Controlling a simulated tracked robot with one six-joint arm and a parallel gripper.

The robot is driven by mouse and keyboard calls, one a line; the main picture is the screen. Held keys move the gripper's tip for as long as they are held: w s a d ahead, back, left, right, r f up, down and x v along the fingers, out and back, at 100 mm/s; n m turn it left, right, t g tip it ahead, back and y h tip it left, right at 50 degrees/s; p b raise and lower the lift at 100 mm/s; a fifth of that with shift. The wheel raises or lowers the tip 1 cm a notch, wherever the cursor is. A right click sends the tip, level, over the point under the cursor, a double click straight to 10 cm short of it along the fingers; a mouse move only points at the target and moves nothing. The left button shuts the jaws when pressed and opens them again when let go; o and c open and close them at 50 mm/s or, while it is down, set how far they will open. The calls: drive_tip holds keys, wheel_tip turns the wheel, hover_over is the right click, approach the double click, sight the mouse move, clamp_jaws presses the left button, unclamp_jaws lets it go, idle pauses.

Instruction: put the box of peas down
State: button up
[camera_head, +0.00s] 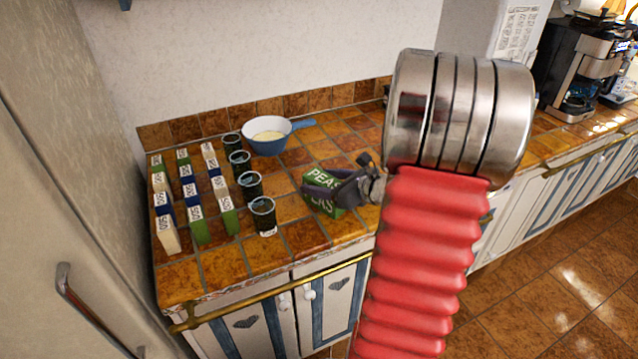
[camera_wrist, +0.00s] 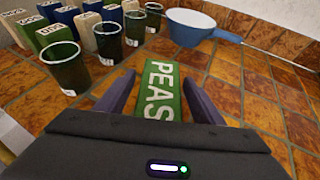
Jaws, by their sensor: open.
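The green box of peas (camera_head: 322,178) with white "PEAS" lettering is on the tiled counter (camera_head: 300,236), to the right of the row of dark cups. My gripper (camera_head: 322,190) is at the box, with a finger on either side of it. In the wrist view, the box of peas (camera_wrist: 158,92) lies between the two purple-grey fingers of my gripper (camera_wrist: 160,98). The fingers are open, with a visible gap on each side of the box. The lower part of the box is hidden by the gripper body.
Several dark cups (camera_head: 263,216) stand in a row left of the box. Rows of small boxes (camera_head: 197,222) stand further left. A blue pan (camera_head: 268,137) is behind, its handle pointing right. Bare tiles lie between the box and the counter's front edge. A coffee machine (camera_head: 575,70) stands far right.

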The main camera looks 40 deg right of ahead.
drive_tip(key=v, duration=1.2)
idle(0.6)
drive_tip(key=w+a+r+n+g+y, duration=0.15)
drive_tip(key=a+n+g+y, duration=0.4)
drive_tip(key=a+n, duration=1.3)
drive_tip(key=s+a+r+n+g+h, duration=0.1)
drive_tip(key=s+a+r+n+h, duration=0.1)
drive_tip(key=a+n, duration=0.5)
drive_tip(key=s+a+r+n+g+h, duration=0.1)
drive_tip(key=s+a+r+n+h, duration=0.1)
drive_tip(key=s+a+n+h, duration=0.3)
drive_tip(key=a+n, duration=0.3)
drive_tip(key=n, duration=0.1)
drive_tip(key=shift+s+r, duration=0.2)
drive_tip(key=shift+s, duration=0.1)
